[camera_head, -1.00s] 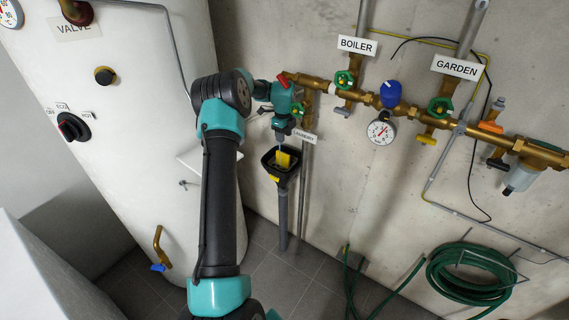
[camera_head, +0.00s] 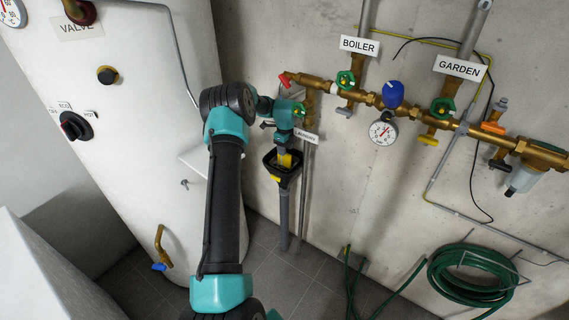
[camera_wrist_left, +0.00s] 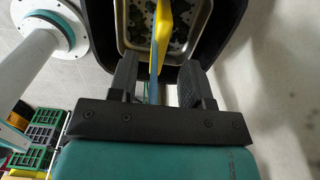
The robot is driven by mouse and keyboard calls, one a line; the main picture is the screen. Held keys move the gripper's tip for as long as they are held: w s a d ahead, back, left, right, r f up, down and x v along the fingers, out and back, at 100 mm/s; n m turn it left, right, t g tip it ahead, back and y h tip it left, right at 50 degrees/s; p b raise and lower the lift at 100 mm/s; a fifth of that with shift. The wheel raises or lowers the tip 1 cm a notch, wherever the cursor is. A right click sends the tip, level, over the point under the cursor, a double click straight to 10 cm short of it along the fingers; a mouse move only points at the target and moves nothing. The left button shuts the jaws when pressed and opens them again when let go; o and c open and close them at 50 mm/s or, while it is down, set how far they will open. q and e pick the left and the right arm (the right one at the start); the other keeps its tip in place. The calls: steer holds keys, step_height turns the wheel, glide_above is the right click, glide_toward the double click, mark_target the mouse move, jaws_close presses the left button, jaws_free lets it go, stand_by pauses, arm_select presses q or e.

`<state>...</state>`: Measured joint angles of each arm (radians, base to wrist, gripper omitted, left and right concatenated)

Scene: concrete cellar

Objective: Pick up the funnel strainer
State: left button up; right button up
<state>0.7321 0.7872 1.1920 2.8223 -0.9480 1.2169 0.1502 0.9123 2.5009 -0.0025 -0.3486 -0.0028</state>
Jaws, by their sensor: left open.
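The funnel strainer (camera_head: 285,161) shows as a yellow upright tab in the black funnel (camera_head: 269,161) on top of a grey drain pipe. In the left wrist view the strainer's yellow tab (camera_wrist_left: 163,22) stands over a metal-rimmed tray with dark patches inside the funnel (camera_wrist_left: 99,30). My left gripper (camera_head: 284,151) is just above the funnel. In the wrist view its open fingers (camera_wrist_left: 161,80) stand on either side of the tab's bluish lower-looking end, with a gap on both sides. My right gripper is not seen.
Brass pipework with green valves and a gauge (camera_head: 382,131) runs along the wall above and right of the funnel. A white tank (camera_head: 120,140) stands left. A green hose coil (camera_head: 470,272) hangs at the lower right. The LAUNDRY label (camera_head: 306,136) is close to the gripper.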

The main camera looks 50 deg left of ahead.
arm_select(q)
glide_above(284, 166)
steer(key=shift+w+a+f, duration=0.1)
steer(key=shift+w+f, duration=0.05)
steer(key=shift+f, duration=1.15)
steer(key=shift+w+a+f, duration=0.1)
steer(key=shift+w+f, duration=0.05)
steer(key=shift+f, duration=1.15)
jaws_close()
